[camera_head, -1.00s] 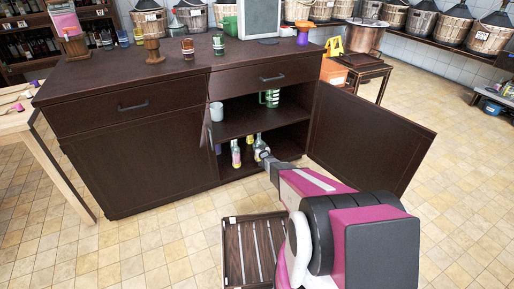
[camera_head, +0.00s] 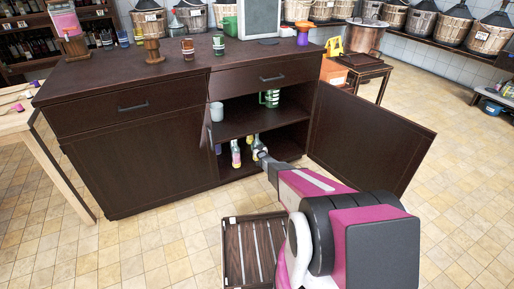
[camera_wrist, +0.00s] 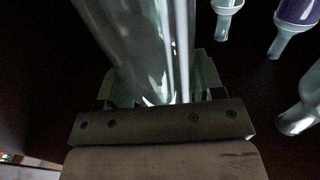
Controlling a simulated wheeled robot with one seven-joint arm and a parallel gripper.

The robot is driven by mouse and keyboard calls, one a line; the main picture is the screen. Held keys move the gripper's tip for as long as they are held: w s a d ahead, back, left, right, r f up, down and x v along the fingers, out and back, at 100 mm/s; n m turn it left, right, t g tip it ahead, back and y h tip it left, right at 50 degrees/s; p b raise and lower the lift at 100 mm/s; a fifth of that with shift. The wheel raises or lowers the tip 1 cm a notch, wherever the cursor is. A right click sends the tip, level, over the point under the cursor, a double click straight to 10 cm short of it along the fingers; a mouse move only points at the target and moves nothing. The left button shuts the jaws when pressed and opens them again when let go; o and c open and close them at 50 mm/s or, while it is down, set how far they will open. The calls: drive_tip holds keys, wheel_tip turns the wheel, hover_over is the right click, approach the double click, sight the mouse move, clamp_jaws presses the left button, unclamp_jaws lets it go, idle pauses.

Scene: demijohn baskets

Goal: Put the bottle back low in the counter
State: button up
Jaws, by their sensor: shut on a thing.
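My gripper (camera_wrist: 155,92) is shut on a clear glass bottle (camera_wrist: 140,45), which fills the upper middle of the wrist view. In the head view my gripper (camera_head: 262,155) reaches into the low compartment of the dark brown counter (camera_head: 135,150), under its middle shelf. There the held bottle is small and hard to tell apart from the bottles around it. A bottle with a pinkish label (camera_head: 235,154) stands just left of my gripper. I cannot tell whether the held bottle touches the compartment floor.
The counter's right door (camera_head: 370,135) stands open, close to my arm. A white cup (camera_head: 217,111) and a green mug (camera_head: 269,98) stand on the shelf above. Other glassware (camera_wrist: 293,25) shows at the right in the wrist view. A slatted crate (camera_head: 232,255) lies on the floor in front.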

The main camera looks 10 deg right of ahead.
drive_tip(key=shift+f, duration=0.1)
drive_tip(key=o, duration=1.3)
drive_tip(key=s+d, duration=0.2)
drive_tip(key=s, duration=1)
drive_tip(key=s+d+r+m+g+h, duration=0.3)
drive_tip(key=s+r+g, duration=0.5)
drive_tip(key=s+r, duration=0.85)
drive_tip(key=s+a+r+g, duration=0.1)
drive_tip(key=s+r+g, duration=0.2)
drive_tip(key=s+r, duration=0.3)
drive_tip(key=s+a+r+g, duration=0.2)
drive_tip(key=s+r, duration=0.4)
drive_tip(key=s, duration=0.7)
drive_tip(key=s+a+r+g, duration=0.2)
drive_tip(key=s+r+g, duration=0.2)
drive_tip(key=s, duration=0.5)
drive_tip(key=shift+s+r+n+g, duration=0.15)
drive_tip(key=shift+r+n, duration=0.05)
drive_tip(key=shift+r, duration=0.45)
drive_tip(key=shift+s+r+n+g, duration=0.15)
drive_tip(key=shift+r+n, duration=0.05)
drive_tip(key=shift+r, duration=0.45)
